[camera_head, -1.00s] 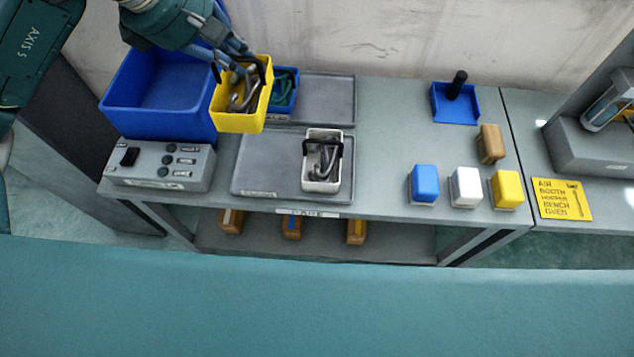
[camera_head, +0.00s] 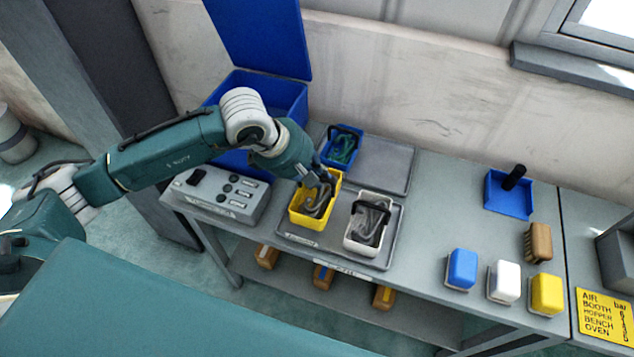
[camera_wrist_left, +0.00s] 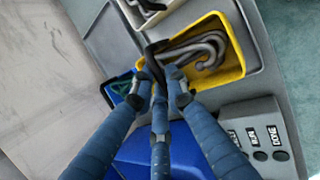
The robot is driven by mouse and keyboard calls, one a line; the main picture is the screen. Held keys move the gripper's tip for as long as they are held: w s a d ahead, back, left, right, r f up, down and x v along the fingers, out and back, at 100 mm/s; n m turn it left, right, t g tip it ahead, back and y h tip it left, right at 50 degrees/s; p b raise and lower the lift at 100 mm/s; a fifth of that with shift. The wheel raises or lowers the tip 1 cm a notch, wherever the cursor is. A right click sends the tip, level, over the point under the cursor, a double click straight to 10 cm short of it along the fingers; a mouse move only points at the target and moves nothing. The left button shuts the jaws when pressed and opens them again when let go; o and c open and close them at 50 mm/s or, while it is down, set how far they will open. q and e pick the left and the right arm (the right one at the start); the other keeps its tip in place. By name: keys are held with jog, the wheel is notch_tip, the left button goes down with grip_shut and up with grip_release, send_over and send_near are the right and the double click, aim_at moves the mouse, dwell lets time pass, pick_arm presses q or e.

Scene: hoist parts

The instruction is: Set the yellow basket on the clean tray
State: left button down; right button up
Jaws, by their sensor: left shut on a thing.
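The yellow basket (camera_head: 306,219) holds grey hook-like metal parts. In the head view it is over the left part of the front grey tray (camera_head: 345,253), beside the white basket (camera_head: 360,244). I cannot tell whether its base touches the tray. The tray has a small label at its front edge, too small to read. My left gripper (camera_head: 322,182) is shut on the basket's dark handle, above its back side. In the left wrist view the fingers (camera_wrist_left: 160,84) close around this handle, with the yellow basket (camera_wrist_left: 218,78) beyond them. My right gripper is not in view.
A back grey tray (camera_head: 385,170) holds a small blue basket (camera_head: 340,148) with green parts. A control box (camera_head: 225,193) stands left of the front tray. A large blue bin (camera_head: 265,92) is behind my arm. Blue, white and yellow blocks stand to the right.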

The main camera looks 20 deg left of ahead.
aim_at(321, 190)
pick_arm(q)
jog(key=shift+w+f+p, duration=0.1)
jog(key=shift+f+p, duration=0.45)
jog(key=shift+f, duration=1.65)
jog(key=shift+f, duration=0.1)
jog(key=c, duration=1.7)
grip_release()
jog(key=shift+f, duration=0.1)
jog(key=shift+c, duration=0.2)
